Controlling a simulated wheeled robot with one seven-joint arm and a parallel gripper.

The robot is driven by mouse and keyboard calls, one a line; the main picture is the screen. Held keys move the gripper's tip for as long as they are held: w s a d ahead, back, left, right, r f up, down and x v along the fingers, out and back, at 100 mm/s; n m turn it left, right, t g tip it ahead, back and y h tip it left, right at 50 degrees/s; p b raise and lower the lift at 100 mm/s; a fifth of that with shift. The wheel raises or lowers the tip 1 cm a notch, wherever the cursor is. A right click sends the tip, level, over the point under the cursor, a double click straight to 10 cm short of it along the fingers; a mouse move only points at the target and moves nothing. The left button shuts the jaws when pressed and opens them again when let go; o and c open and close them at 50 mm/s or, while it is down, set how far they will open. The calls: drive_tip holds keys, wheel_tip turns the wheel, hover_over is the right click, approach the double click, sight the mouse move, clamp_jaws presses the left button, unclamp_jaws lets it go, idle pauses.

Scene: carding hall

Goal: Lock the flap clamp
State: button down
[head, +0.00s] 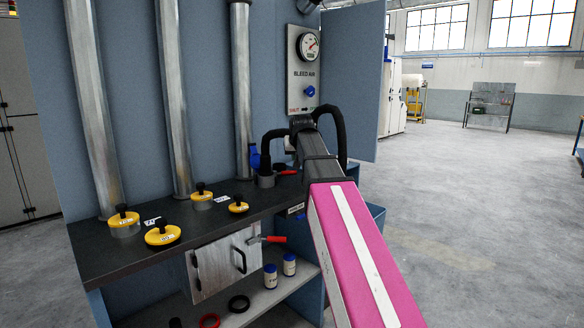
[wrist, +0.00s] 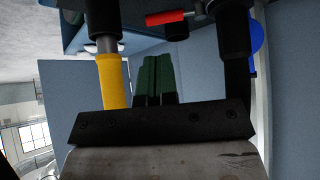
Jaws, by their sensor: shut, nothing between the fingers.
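A metal flap (head: 222,266) with a black bow handle hangs at the front of the dark bench. A clamp with a red handle (head: 272,239) is at the flap's upper right edge; the handle points right, roughly level. Whether the clamp is locked I cannot tell. In the wrist view my gripper (wrist: 158,62) shows its green fingers together, with nothing between them. My pink arm reaches to the bench's right end, above and right of the flap, and its fingers are hidden in the head view. My gripper is apart from the flap clamp.
Another red handle (head: 287,172) lies by the bench's back right; a red handle (wrist: 165,18) shows beyond my fingers. Yellow caps (head: 163,235) stand on the bench (head: 92,262). A gauge panel (head: 303,72) is behind my arm. Jars (head: 289,265) stand on the lower shelf. Floor at right is clear.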

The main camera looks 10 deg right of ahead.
sight(291, 172)
drive_tip(key=x, duration=0.9)
drive_tip(key=w+x, duration=0.1)
drive_tip(key=x, duration=0.3)
drive_tip(key=shift+w+r, duration=0.15)
drive_tip(key=shift+r, duration=0.1)
drive_tip(key=shift+w+d, duration=0.2)
drive_tip(key=shift+w, duration=0.25)
drive_tip(key=shift+w+d, duration=0.1)
drive_tip(key=shift+w, duration=0.75)
drive_tip(key=shift+w+n+y, duration=0.35)
drive_tip(key=shift+n+y, duration=0.1)
drive_tip(key=shift+n, duration=0.25)
drive_tip(key=shift+w+n+y, duration=0.35)
drive_tip(key=shift+n+y, duration=0.1)
drive_tip(key=shift+n, duration=0.25)
drive_tip(key=shift+w+a, duration=0.25)
drive_tip(key=shift+w, duration=0.55)
drive_tip(key=shift+w+a, duration=0.4)
drive_tip(key=shift+w, duration=0.4)
drive_tip(key=shift+r, duration=0.1)
